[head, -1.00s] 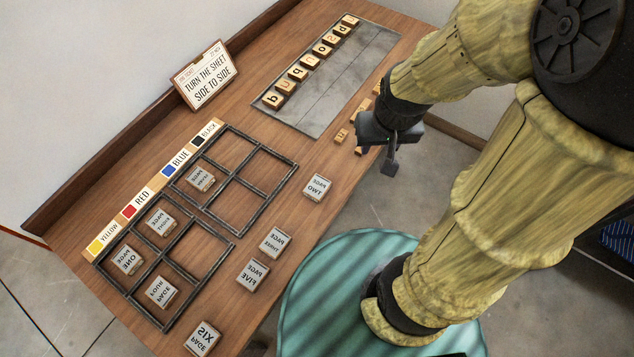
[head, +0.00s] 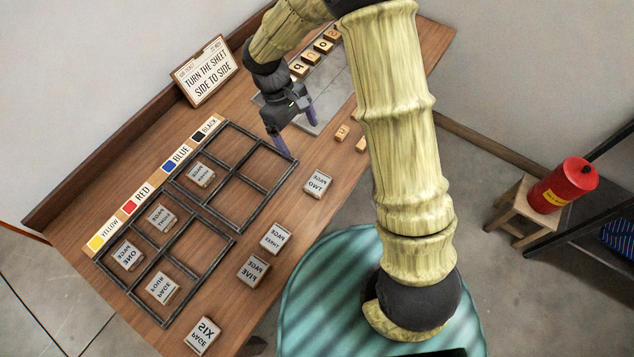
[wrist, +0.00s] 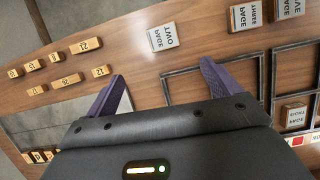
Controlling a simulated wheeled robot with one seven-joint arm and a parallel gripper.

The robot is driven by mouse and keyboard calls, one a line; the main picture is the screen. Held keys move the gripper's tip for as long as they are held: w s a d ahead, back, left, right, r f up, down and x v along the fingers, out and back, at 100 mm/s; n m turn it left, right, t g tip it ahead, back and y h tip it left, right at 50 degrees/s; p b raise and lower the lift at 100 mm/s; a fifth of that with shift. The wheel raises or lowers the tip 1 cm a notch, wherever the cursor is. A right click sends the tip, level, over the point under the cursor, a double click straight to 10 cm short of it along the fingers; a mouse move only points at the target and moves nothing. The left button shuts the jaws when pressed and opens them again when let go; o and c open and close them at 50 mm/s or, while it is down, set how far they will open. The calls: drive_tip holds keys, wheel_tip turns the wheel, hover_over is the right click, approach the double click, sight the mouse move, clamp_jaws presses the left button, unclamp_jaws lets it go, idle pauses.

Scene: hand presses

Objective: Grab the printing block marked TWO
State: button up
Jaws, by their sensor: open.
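The printing block marked TWO (head: 318,183) lies on the bench to the right of the upper black frame, its mirrored lettering facing up. In the wrist view the TWO block (wrist: 163,36) lies beyond my fingertips, between their lines, and apart from them. My gripper (head: 293,143) is open and empty, above the bench near the top right corner of the upper frame. Its two purple fingers also show in the wrist view (wrist: 162,75), spread wide. Nothing hides the block.
Blocks THREE (head: 276,238), FIVE (head: 253,270) and SIX (head: 203,336) lie along the bench's near edge. The black frames (head: 237,236) hold several more blocks. A sign (head: 204,72) stands at the back.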

drive_tip(key=shift+a+f+n, duration=0.4)
drive_tip(key=shift+a+f, duration=0.05)
drive_tip(key=shift+a, duration=0.35)
drive_tip(key=shift+w, duration=0.1)
drive_tip(key=shift+f, duration=0.1)
drive_tip(key=p, duration=0.3)
hover_over(318, 182)
drive_tip(key=w+a, duration=0.2)
drive_tip(key=f, duration=1.1)
drive_tip(key=shift+s+a+f, duration=0.1)
drive_tip(key=shift+a, duration=0.1)
drive_tip(key=shift+s+d+f, duration=0.3)
drive_tip(key=shift+f, duration=0.15)
drive_tip(key=shift+p+x, duration=0.8)
drive_tip(key=shift+x, duration=1.15)
drive_tip(key=shift+d, duration=0.1)
